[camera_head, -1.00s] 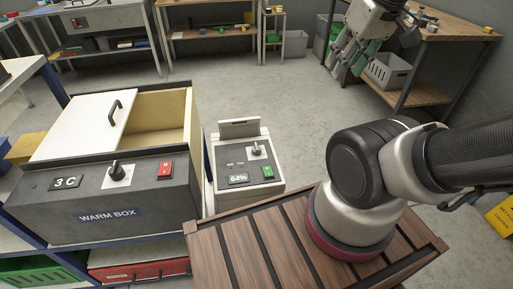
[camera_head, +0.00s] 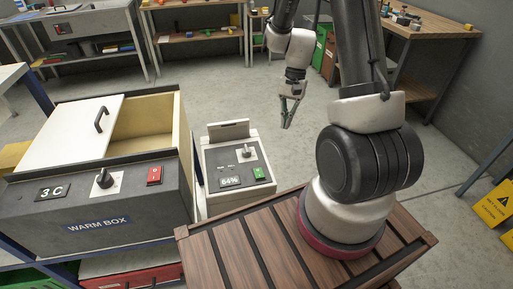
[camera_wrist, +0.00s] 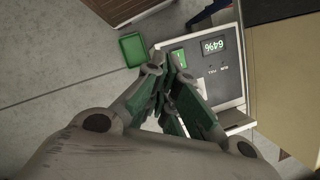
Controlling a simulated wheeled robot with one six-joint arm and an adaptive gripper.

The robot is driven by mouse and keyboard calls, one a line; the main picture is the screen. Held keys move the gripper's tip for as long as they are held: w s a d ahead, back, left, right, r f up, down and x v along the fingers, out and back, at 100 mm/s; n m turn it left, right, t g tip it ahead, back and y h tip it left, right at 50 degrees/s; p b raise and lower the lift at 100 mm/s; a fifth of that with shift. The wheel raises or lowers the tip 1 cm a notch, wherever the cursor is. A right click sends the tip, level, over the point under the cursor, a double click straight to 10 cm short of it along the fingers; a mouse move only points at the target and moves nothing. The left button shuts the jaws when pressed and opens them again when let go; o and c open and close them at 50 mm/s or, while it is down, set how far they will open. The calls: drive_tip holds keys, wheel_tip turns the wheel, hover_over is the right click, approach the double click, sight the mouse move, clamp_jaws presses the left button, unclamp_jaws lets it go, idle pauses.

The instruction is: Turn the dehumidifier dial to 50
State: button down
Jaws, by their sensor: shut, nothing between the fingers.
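The dehumidifier (camera_head: 213,166) is a white cabinet with a dark sloped panel, standing right of the warm box. Its panel has a dial (camera_head: 244,152) with a grey knob, a display (camera_head: 230,182) reading 64% and a green switch (camera_head: 259,173). My gripper (camera_head: 286,126) is shut and empty, in the air to the right of the dehumidifier and apart from it. In the wrist view my gripper's fingers (camera_wrist: 166,62) meet in front of the panel's edge. The display (camera_wrist: 214,46) appears upside down there, and the dial is hidden behind the fingers or out of clear sight.
The warm box (camera_head: 100,225) with its own knob (camera_head: 104,178), red switch (camera_head: 154,175) and sliding lid stands close at left. A slatted wooden top (camera_head: 225,255) lies in front, under my arm.

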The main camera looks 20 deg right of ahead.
sight(247, 151)
drive_tip(key=w+f+m, duration=0.6)
drive_tip(key=f, duration=0.5)
drive_tip(key=w+d+f+m+t, duration=0.1)
drive_tip(key=w+m+t, duration=0.2)
drive_tip(key=w+m, duration=0.3)
drive_tip(key=x, duration=1)
drive_tip(key=shift+d, duration=0.1)
drive_tip(key=a, duration=0.2)
drive_tip(key=shift+w+a, duration=0.2)
drive_tip(key=shift+a, duration=0.1)
drive_tip(key=shift+w+a, duration=0.15)
drive_tip(key=shift+a, duration=0.5)
drive_tip(key=shift+a, duration=0.1)
